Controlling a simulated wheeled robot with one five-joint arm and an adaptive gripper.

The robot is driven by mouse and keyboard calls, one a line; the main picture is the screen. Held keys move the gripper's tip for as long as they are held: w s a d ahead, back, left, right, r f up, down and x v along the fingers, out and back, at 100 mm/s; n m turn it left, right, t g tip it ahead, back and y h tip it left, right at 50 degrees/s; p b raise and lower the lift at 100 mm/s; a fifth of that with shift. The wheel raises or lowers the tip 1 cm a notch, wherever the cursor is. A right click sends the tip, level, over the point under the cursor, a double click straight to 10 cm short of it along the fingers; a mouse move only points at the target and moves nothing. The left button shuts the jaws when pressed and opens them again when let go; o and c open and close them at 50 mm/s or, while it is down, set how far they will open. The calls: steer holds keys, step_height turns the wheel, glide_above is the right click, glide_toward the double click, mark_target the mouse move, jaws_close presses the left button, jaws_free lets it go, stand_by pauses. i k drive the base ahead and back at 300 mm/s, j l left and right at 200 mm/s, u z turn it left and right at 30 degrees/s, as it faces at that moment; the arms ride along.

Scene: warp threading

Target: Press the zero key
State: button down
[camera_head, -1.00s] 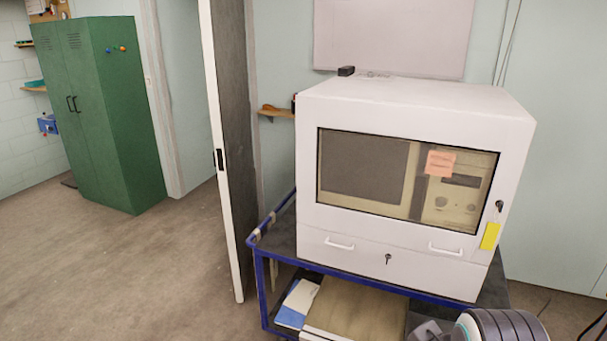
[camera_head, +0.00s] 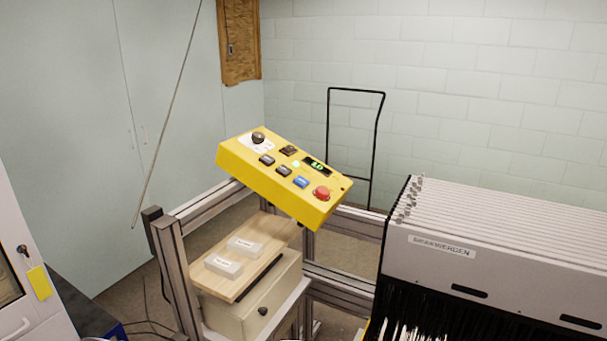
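A yellow control box (camera_head: 265,182) sits tilted on a metal frame near the middle of the view. Its top face has a black knob (camera_head: 258,138) on a white plate, several small dark keys (camera_head: 284,171), a blue key (camera_head: 301,182), a red round button (camera_head: 321,193) and a small display with green digits (camera_head: 317,168). The key labels are too small to read, so I cannot tell which one is the zero key. My gripper is not in view.
Below the box, a wooden board (camera_head: 222,286) with two white labelled blocks lies on a beige cabinet (camera_head: 255,301). The metal frame (camera_head: 205,207) surrounds them. A large grey machine (camera_head: 490,262) stands at right. A white enclosure (camera_head: 20,215) is at the left edge.

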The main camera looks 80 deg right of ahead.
mark_target(300, 181)
steer(key=z, duration=2)
